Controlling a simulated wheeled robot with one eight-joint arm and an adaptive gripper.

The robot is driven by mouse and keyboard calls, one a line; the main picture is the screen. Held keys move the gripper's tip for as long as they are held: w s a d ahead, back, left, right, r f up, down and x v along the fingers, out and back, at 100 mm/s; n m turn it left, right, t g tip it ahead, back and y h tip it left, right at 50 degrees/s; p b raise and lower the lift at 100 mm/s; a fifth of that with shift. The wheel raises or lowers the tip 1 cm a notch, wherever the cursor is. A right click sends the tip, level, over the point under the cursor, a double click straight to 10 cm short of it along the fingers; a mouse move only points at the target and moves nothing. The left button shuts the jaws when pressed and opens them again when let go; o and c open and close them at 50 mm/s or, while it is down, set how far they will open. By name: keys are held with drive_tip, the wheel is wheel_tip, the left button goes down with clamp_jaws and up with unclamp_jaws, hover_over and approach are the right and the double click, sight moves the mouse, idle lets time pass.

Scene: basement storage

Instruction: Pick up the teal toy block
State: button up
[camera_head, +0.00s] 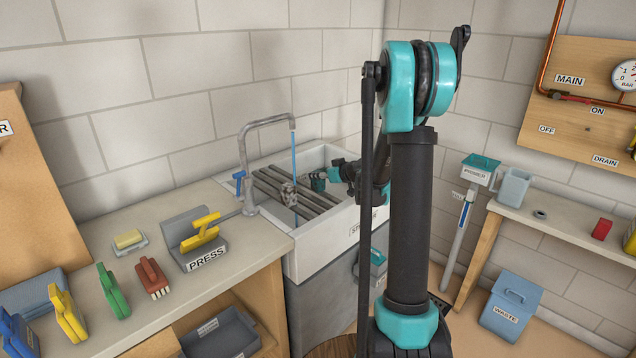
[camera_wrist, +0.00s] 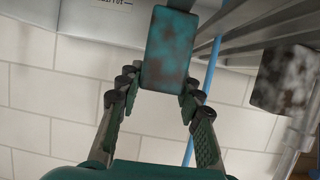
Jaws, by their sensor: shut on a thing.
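The teal toy block (camera_wrist: 170,48) is blotched with brown grime in the wrist view. It sits between the fingertips of my gripper (camera_wrist: 160,88), which is shut on it. In the head view the block (camera_head: 317,182) is small and dark teal, held at the tips of my gripper (camera_head: 327,176) over the right part of the sink. My arm's column hides part of the sink's right side.
A grey grime-speckled block (camera_head: 289,194) lies on the bars of the sink (camera_head: 318,244), under the tap (camera_head: 243,150). A blue water stream (camera_head: 294,152) falls nearby.

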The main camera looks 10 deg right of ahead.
drive_tip(key=shift+c, duration=1.3)
drive_tip(key=shift+r, duration=0.15)
